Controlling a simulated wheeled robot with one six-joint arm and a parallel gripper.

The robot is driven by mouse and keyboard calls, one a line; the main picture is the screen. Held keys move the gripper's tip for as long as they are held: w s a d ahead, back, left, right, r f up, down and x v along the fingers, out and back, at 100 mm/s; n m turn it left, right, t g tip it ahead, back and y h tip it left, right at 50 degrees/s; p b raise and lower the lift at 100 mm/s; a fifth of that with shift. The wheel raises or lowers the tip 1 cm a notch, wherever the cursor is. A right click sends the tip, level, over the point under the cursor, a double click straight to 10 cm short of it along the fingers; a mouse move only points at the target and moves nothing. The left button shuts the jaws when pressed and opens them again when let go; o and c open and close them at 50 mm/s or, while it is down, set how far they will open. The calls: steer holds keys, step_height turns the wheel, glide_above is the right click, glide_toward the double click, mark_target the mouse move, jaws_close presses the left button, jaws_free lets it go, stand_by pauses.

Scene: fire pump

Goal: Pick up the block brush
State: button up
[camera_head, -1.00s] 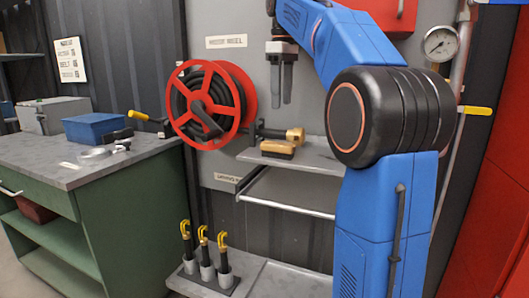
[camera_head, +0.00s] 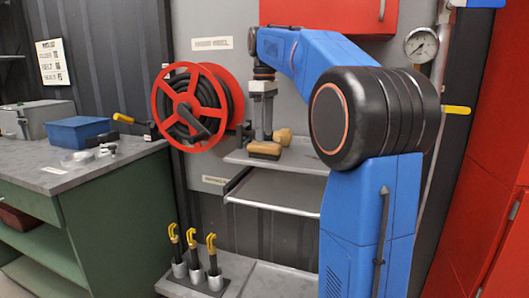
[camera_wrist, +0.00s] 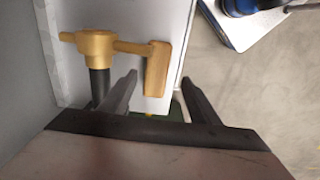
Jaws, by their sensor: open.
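The block brush (camera_head: 265,149), a tan block with a dark underside, lies on the upper grey shelf (camera_head: 308,159) in the head view. My gripper (camera_head: 262,137) points down just behind and above it, its fingertips close to the brush. In the wrist view the tan block (camera_wrist: 157,70) lies beyond the open fingers (camera_wrist: 160,80), roughly in line with the gap between them. Nothing is held. Whether a finger touches the brush cannot be told.
A brass-coloured nozzle (camera_head: 283,136) lies right behind the brush, and in the wrist view its brass body (camera_wrist: 94,42) is left of the block. The red hose reel (camera_head: 195,103) is to the left. A lower shelf (camera_head: 275,190) sits beneath.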

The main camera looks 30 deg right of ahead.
mark_target(264, 145)
steer(key=shift+w+d+f, duration=0.1)
steer(key=shift+w+f, duration=0.05)
steer(key=shift+f, duration=1.45)
steer(key=shift+w+d+f, duration=0.1)
steer(key=shift+f, duration=1.5)
steer(key=c, duration=1.3)
steer(key=shift+r, duration=0.3)
steer(key=shift+s+a, duration=0.2)
steer(key=shift+a, duration=0.1)
steer(key=s+a, duration=0.3)
steer(key=a, duration=0.1)
steer(key=s+a, duration=0.4)
steer(key=a, duration=0.1)
steer(key=s+a, duration=0.3)
steer(key=a, duration=0.1)
steer(key=shift+s+a, duration=0.3)
steer(key=shift+s, duration=0.05)
